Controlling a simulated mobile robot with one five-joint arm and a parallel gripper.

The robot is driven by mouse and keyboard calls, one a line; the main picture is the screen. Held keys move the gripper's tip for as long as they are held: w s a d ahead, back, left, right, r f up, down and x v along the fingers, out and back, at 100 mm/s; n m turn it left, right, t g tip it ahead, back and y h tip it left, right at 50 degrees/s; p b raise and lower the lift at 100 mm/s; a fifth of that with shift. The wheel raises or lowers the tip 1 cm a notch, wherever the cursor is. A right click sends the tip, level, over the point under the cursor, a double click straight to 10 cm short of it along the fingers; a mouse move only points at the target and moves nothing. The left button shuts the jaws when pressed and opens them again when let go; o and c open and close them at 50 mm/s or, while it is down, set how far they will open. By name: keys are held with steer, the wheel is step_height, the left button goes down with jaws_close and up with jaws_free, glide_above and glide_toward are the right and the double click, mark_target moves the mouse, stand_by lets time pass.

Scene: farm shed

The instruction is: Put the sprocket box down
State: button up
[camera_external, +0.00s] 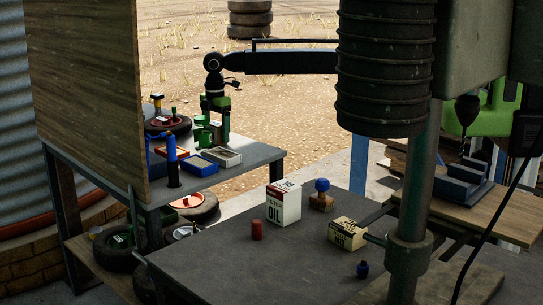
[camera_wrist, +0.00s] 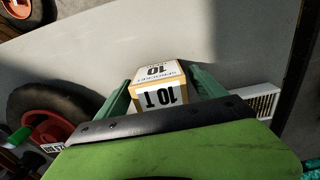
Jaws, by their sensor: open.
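The sprocket box (camera_wrist: 158,88), a small white and tan carton marked "10 T", sits between the two green fingers of my gripper (camera_wrist: 158,88) in the wrist view. The fingers are open, one on each side of it; whether either touches it I cannot tell. The box appears to stand on the grey shelf top (camera_wrist: 70,50). In the external view my gripper (camera_external: 217,125) points down over the shelf (camera_external: 250,157) at the back, among other items. The box is small there and largely hidden by the fingers.
A tyre with a red hub (camera_wrist: 45,112) lies left of the box and a pale vented tray (camera_wrist: 262,102) right, in the wrist view. In the external view, a blue tray (camera_external: 197,166) and blue pump (camera_external: 173,160) stand nearby. The front bench holds an oil filter box (camera_external: 284,204).

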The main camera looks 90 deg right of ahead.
mark_target(213, 122)
step_height(213, 122, up, 12)
steer(key=p, duration=1.1)
steer(key=shift+r+p, duration=0.1)
steer(key=shift+p, duration=0.2)
steer(key=s+d+m, duration=0.2)
steer(key=s+m, duration=0.2)
steer(key=s, duration=1.2)
steer(key=s+d+m, duration=0.1)
steer(key=s+m, duration=0.4)
steer(key=s, duration=1.2)
steer(key=shift+d, duration=0.4)
steer(key=shift+o, duration=0.4)
steer(key=shift+w, duration=0.1)
